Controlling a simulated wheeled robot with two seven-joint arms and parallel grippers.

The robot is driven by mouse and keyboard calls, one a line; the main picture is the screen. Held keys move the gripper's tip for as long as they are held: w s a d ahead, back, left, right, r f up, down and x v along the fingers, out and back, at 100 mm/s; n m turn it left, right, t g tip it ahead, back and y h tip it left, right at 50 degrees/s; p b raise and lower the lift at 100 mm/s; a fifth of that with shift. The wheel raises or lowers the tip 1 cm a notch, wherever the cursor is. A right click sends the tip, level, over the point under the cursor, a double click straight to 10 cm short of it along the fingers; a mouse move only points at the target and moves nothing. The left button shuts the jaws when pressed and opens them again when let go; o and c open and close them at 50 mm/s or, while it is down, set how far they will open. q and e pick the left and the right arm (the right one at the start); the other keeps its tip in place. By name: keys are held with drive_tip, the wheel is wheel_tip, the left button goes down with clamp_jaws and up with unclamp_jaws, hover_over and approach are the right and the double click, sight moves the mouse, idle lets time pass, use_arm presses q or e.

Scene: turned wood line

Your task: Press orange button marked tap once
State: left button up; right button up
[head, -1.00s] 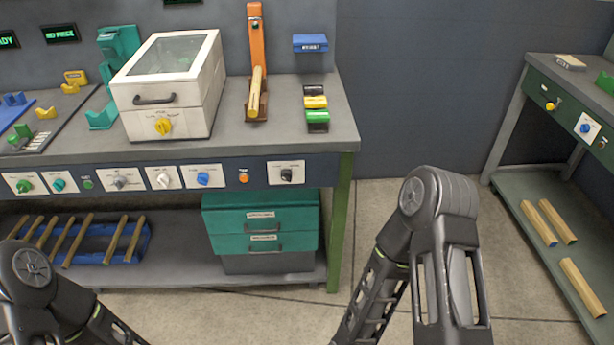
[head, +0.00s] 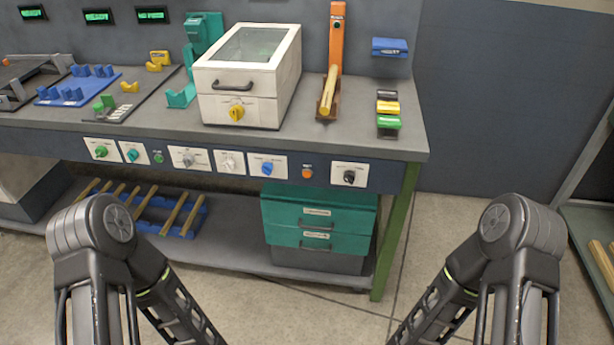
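A small round orange button (head: 307,173) sits on the dark blue front panel of the workbench, between the blue knob (head: 267,169) and the black knob (head: 349,177). Its label is too small to read. Both of my arms come up from the bottom of the head view, the left one at lower left and the right one at lower right. Neither gripper shows; only arm links are seen, well apart from the panel. Nothing touches the button.
The bench top (head: 395,148) bears a white box with a glass lid (head: 282,92), an orange stand (head: 336,45) and a colored block stack (head: 388,108). Below are teal drawers (head: 318,220) and a blue rack (head: 192,218) of wooden sticks. Another bench (head: 590,225) stands at right. Floor between is clear.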

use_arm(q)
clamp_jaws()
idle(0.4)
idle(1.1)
